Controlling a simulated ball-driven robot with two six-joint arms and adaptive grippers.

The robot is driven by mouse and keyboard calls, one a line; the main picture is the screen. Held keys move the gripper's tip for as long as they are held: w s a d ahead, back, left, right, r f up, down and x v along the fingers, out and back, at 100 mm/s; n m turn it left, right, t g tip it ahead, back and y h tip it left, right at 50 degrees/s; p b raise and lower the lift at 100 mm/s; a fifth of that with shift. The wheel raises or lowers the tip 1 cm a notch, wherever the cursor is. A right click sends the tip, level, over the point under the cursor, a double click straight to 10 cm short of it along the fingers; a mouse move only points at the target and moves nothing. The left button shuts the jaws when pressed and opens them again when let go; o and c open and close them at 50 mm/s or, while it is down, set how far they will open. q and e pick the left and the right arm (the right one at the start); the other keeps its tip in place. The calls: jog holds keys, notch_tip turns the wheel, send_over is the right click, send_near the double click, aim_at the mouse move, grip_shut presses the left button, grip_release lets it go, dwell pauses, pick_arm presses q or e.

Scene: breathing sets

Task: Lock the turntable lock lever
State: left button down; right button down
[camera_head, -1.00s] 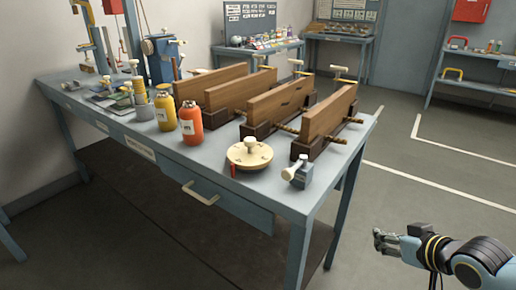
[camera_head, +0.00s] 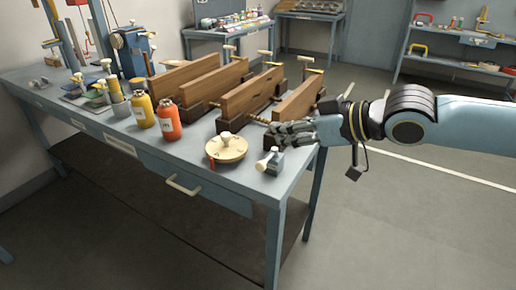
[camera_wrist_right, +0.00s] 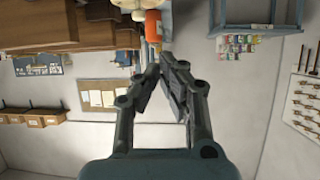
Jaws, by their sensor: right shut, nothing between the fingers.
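The turntable (camera_head: 230,152) is a round cream disc with a pale knob on top, lying near the front edge of the workbench in the head view. A small red lever (camera_head: 211,163) sits at its front-left rim; its exact setting is too small to tell. My right gripper (camera_head: 282,134) is shut and empty, above the bench's right end, to the right of the turntable and apart from it. In the right wrist view its fingertips (camera_wrist_right: 164,66) meet, with an orange bottle (camera_wrist_right: 153,26) beyond them. My left gripper is not in view.
A small blue-grey block with a pale knob (camera_head: 272,163) stands right of the turntable, below my right gripper. Wooden boards in clamps (camera_head: 250,95) stand behind. Yellow (camera_head: 142,110) and orange (camera_head: 169,120) bottles stand left of the turntable.

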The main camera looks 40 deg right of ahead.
aim_at(268, 158)
jog(key=b+x, duration=0.3)
jog(key=x, duration=0.2)
jog(key=shift+s+d+f, duration=0.1)
jog(key=f, duration=0.1)
jog(key=w+f, duration=0.1)
jog(key=f, duration=0.2)
jog(key=shift+w+a+f, duration=0.25)
jog(key=shift+w+a, duration=0.05)
jog(key=shift+w, duration=0.05)
jog(key=shift+f, duration=0.15)
jog(key=shift+a, duration=0.1)
